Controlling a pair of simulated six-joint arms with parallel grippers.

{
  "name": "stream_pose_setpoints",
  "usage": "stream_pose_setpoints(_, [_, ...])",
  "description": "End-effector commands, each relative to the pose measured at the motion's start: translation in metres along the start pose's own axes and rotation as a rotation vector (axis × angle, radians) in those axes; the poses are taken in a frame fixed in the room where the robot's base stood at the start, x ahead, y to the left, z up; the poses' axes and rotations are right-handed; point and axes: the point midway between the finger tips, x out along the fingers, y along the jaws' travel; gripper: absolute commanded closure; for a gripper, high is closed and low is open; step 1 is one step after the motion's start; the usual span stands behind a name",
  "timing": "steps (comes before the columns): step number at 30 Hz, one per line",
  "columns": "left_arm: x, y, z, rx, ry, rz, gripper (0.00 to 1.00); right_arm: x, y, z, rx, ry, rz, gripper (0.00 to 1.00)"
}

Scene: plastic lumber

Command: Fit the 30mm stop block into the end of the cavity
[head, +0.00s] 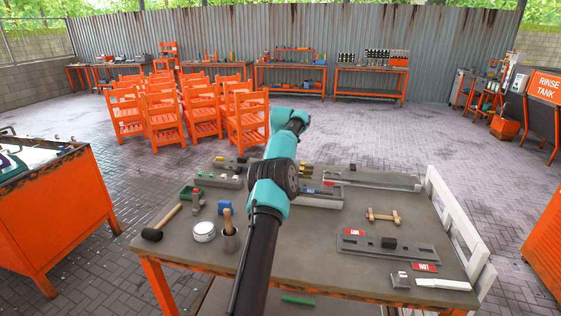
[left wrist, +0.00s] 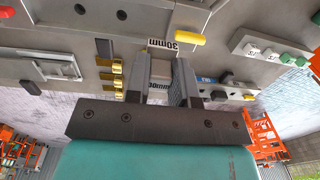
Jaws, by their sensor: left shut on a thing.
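My left gripper (left wrist: 160,92) is shut on a small pale grey block (left wrist: 160,70) in the left wrist view. A white "30mm" label (left wrist: 172,44) lies just beyond the fingertips on a grey surface. In the head view my arm reaches over the middle of the table and hides the gripper and block. A long grey mould-like channel (head: 372,181) lies at the table's back right; I cannot tell whether it holds the cavity. My right gripper is not in view.
On the table (head: 300,235) are a mallet (head: 165,222), a white tin (head: 204,231), a wooden piece (head: 382,215) and a grey plate (head: 365,247) with a black block on it. Brass pieces (left wrist: 117,75) lie beside the left gripper. White boards (head: 455,225) stand along the right edge.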

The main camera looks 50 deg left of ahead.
Motion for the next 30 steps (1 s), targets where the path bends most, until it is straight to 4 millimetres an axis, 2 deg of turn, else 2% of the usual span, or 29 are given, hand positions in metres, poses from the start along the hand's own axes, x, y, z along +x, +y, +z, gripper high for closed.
stream_pose_setpoints(14, [0.003, 0.0, 0.0, 0.0, 0.0, 0.001, 1.0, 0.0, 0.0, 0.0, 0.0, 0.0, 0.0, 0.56])
stream_pose_setpoints(30, [0.041, 0.002, 0.0, 0.0, 0.0, 0.001, 1.0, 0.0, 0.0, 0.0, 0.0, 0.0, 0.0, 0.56])
